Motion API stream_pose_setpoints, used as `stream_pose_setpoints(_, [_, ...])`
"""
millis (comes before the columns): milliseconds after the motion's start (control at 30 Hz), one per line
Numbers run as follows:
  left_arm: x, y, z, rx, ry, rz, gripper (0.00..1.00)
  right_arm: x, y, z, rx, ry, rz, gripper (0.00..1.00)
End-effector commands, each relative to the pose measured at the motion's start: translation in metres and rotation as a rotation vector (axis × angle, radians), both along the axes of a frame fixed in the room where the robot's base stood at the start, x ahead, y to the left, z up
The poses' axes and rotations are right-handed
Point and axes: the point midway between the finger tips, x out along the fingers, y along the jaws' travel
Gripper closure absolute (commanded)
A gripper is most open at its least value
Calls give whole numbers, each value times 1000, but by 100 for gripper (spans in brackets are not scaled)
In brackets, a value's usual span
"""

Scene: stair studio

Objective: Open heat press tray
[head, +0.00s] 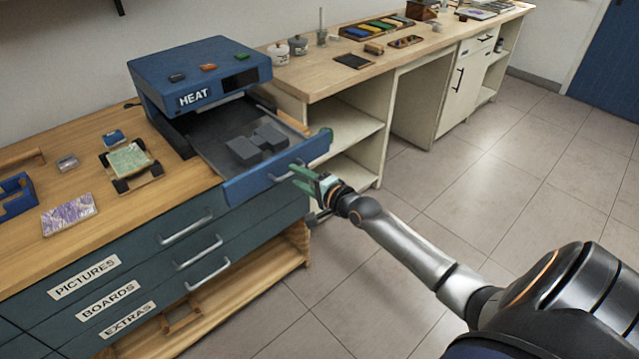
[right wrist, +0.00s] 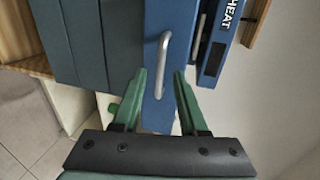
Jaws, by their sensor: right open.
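The blue heat press (head: 200,75), labelled HEAT, stands on the wooden bench top. Its tray (head: 215,145) is slid out toward the front, with dark grey blocks (head: 256,143) on it. The tray's blue front (head: 250,182) has a pale bar handle (head: 283,175), which also shows in the right wrist view (right wrist: 162,62). My right gripper (head: 303,178) is open at the right end of the tray front. In the right wrist view its green fingers (right wrist: 160,78) are spread to either side of the handle's lower end; contact cannot be told. My left gripper is not in view.
Drawers labelled PICTURES (head: 85,277), BOARDS and EXTRAS lie below the bench top and are shut. A green-topped piece (head: 129,159) and a purple picture tile (head: 69,214) lie left of the press. The tiled floor (head: 480,200) to the right is clear.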

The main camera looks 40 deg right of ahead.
Motion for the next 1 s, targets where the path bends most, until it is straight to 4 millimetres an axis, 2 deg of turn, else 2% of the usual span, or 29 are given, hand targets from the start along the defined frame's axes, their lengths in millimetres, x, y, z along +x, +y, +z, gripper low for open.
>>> stream_pose_setpoints(300, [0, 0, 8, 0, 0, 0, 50, -57, -4, 13, -1, 2, 0, 58])
stream_pose_setpoints(500, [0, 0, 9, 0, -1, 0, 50, -86, -7, 18, -1, 2, 0, 58])
stream_pose_setpoints(700, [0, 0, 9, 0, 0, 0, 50, -99, -8, 22, 0, 0, 0, 58])
stream_pose_setpoints(1000, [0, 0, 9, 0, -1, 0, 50, -102, -8, 23, -1, -1, 0, 58])
